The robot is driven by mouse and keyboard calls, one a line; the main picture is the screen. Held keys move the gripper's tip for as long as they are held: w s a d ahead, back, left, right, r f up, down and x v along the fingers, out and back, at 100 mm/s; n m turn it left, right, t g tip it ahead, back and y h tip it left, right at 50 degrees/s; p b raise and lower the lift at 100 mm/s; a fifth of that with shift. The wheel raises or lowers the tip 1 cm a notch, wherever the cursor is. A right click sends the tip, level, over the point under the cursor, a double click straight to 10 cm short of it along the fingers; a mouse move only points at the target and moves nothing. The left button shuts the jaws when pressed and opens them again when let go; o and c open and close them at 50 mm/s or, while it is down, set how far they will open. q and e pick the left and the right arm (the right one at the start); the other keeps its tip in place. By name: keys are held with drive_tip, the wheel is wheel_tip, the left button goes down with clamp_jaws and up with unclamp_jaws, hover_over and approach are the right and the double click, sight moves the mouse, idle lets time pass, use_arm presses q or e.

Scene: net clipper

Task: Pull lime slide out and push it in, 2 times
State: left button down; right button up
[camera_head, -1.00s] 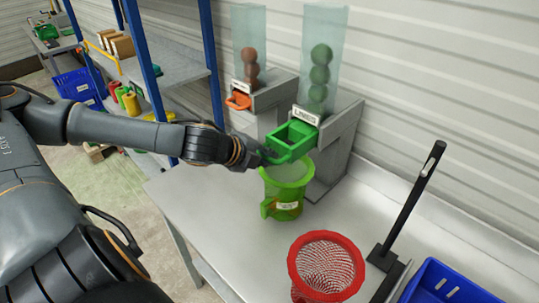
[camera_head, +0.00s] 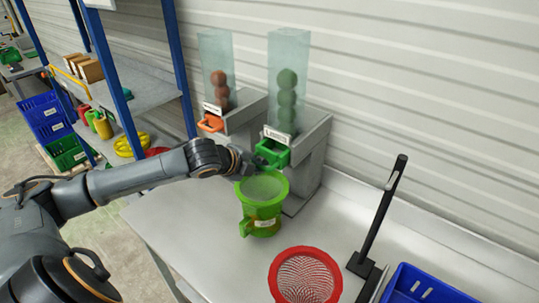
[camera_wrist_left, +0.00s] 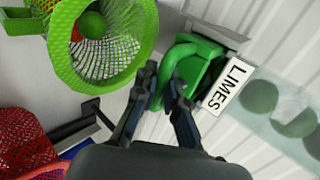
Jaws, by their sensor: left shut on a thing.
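The lime slide (camera_head: 272,153) is a green drawer under the clear tube of green limes (camera_head: 287,97), on a grey stand with a LIMES label. It sits mostly inside its stand, with only its front end showing. My left gripper (camera_head: 250,167) is shut on the slide's handle. In the left wrist view the gripper's dark fingers (camera_wrist_left: 164,92) close on the green handle loop beside the slide body (camera_wrist_left: 196,66). The fingertips partly hide the handle. A green mesh basket (camera_head: 245,192) stands just below the slide; the wrist view shows a lime (camera_wrist_left: 92,25) in it. My right gripper is not in view.
An orange slide (camera_head: 210,123) and its tube of brown-red balls stand to the left. A red net basket (camera_head: 305,277), a black upright post (camera_head: 382,212) and a blue crate (camera_head: 425,290) are at the right front. Bare grey table (camera_head: 180,220) lies left of the green basket.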

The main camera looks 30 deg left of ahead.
use_arm(q)
drive_tip(key=shift+w+r+p, duration=0.2)
drive_tip(key=shift+w+p, duration=0.2)
drive_tip(key=shift+w, duration=0.6)
drive_tip(key=shift+w+r+p, duration=0.15)
drive_tip(key=shift+w+p, duration=0.25)
drive_tip(key=shift+w, duration=0.6)
drive_tip(key=shift+f, duration=0.1)
drive_tip(key=c, duration=1.3)
unclamp_jaws()
drive_tip(key=shift+s, duration=0.1)
drive_tip(key=shift+s+a+f, duration=0.1)
drive_tip(key=shift+s, duration=0.05)
approach(267, 158)
drive_tip(key=shift+x, duration=0.85)
